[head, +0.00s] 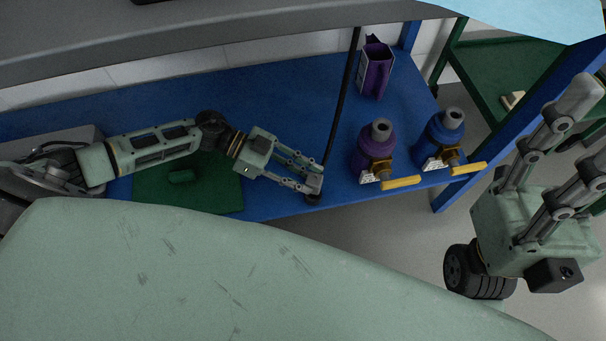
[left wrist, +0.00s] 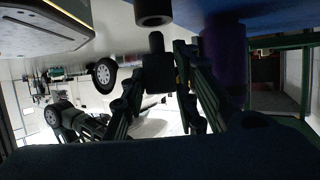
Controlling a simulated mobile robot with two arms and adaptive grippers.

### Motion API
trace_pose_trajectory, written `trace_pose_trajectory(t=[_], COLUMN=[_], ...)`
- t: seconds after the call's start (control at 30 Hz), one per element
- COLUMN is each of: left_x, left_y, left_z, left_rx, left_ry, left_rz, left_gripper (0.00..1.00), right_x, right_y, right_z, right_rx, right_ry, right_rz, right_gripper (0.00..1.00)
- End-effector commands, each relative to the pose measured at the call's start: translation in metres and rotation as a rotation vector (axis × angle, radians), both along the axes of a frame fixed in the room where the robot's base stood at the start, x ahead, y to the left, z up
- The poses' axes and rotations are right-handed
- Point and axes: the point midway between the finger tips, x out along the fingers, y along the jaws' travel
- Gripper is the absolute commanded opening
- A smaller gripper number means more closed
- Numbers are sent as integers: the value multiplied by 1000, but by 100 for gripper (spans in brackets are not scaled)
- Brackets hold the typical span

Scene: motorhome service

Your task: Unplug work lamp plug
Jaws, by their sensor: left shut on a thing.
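My left gripper (head: 314,184) is over the front edge of the blue bench, with its fingers shut on a small black plug. The plug (left wrist: 157,76) shows between the fingers in the left wrist view, with a narrower neck toward a dark cylinder (left wrist: 153,12). I cannot tell whether the two touch. In the head view the fingers mostly hide the plug, and a dark round part (head: 313,200) shows at the fingertips. A black cable (head: 344,100) runs from there up to the grey overhang. My right gripper (head: 586,130) is at the right, empty, fingers apart.
A purple bottle (head: 372,152) and a blue bottle (head: 440,138), both with yellow handles, stand right of my left gripper on the blue bench (head: 275,95). A purple box (head: 375,70) stands behind. A green mat (head: 220,192) lies left. A pale green surface (head: 200,270) fills the foreground.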

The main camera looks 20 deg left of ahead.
Motion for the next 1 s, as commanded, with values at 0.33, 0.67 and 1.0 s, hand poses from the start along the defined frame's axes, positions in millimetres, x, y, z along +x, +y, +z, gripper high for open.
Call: trace_pose_trajectory(t=[0.33,0.67,1.0], left_x=[0,0,0], left_y=[-1,-1,-1], left_z=[-6,-16,-26], left_rx=[-1,-1,-1], left_ry=[-1,0,0], left_rz=[0,0,0], left_gripper=[0,0,0], right_x=[0,1,1], right_y=[0,0,0], right_z=[-4,-12,-15], right_rx=[-1,0,-1], right_ry=[5,17,12], right_rz=[0,0,1], right_gripper=[49,49,49])
